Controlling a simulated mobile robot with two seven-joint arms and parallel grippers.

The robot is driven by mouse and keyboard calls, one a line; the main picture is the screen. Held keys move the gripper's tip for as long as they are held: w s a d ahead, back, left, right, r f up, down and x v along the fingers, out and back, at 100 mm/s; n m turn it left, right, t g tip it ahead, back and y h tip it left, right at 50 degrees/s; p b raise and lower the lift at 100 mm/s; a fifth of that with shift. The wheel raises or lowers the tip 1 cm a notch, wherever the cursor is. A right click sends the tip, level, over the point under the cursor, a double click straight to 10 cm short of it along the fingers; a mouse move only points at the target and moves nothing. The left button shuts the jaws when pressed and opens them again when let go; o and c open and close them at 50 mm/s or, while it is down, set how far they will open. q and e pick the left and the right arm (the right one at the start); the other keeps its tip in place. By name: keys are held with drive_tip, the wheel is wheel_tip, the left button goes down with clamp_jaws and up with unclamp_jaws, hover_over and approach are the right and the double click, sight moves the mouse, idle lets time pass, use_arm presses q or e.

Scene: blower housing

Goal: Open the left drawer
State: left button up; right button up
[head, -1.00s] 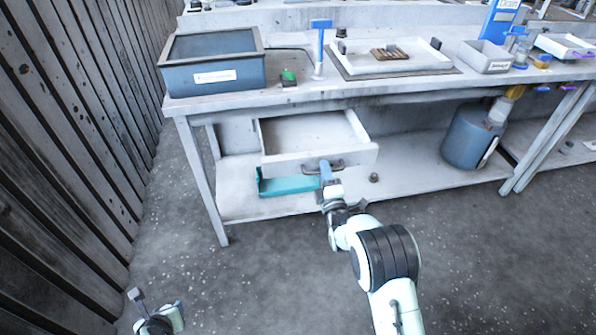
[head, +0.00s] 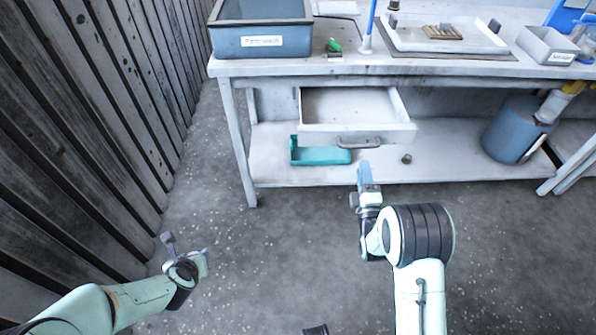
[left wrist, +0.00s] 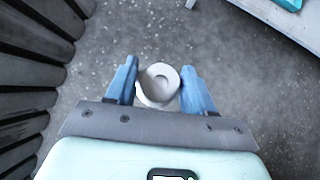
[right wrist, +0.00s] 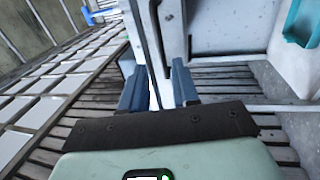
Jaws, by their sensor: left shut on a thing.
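The left drawer (head: 357,133) under the workbench is pulled out, and its pale interior shows in the head view. My left gripper (head: 172,246) is low at the left, away from the bench. In the left wrist view it is shut on a pale round part (left wrist: 158,86).
A teal tray (head: 322,157) lies on the lower shelf beneath the drawer, with a small dark knob (head: 406,158) to the right. A blue canister (head: 515,130) stands farther right. A plank wall (head: 90,110) borders the left. The floor before the bench is clear.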

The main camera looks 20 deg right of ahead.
use_arm(q)
drive_tip(key=shift+r, duration=0.25)
use_arm(e)
drive_tip(key=shift+v, duration=1.6)
drive_tip(key=shift+f, duration=0.1)
